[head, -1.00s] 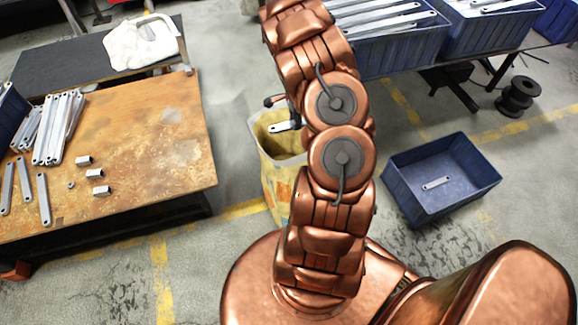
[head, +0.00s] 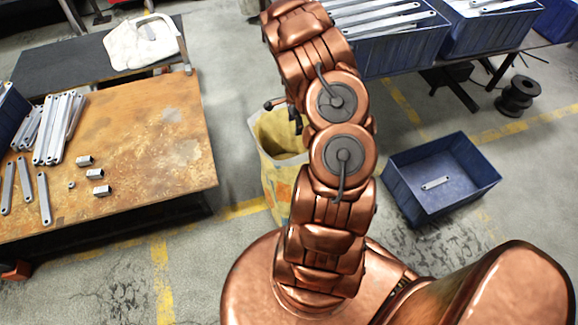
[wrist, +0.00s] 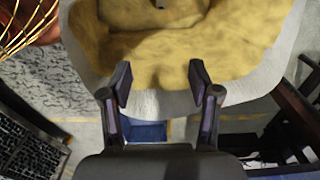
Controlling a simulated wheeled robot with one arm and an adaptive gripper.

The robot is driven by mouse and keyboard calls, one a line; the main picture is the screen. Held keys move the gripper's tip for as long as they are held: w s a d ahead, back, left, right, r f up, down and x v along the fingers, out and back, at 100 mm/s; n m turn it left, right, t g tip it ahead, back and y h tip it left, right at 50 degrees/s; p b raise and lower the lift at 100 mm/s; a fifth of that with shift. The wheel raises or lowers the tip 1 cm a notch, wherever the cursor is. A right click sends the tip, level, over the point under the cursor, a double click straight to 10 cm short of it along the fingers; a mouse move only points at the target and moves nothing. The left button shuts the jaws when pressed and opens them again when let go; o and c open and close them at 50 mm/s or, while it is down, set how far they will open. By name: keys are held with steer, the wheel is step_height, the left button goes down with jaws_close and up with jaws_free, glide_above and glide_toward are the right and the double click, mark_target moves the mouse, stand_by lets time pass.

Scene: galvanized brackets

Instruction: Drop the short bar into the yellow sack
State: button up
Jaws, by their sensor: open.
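The yellow sack (head: 272,165) stands open on the floor, partly behind my arm in the head view. In the wrist view its yellow inside and pale rim (wrist: 170,102) fill the upper part. My gripper (wrist: 160,86) is open and empty over the rim of the sack's mouth. In the head view it is mostly hidden by my arm. The short bar that showed at the sack's mouth earlier is not visible now; the sack's bottom is hidden in the head view. A small dark thing at the top edge of the wrist view is too cut off to tell.
A blue bin (head: 407,198) on the floor at right holds a small metal bar (head: 435,183). A rusty table (head: 150,150) at left carries long bars (head: 60,128) and several small metal blocks. Blue crates (head: 400,50) of bars stand at the back right.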

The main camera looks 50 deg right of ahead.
step_height(320, 180, up, 12)
stand_by(0.7)
stand_by(0.4)
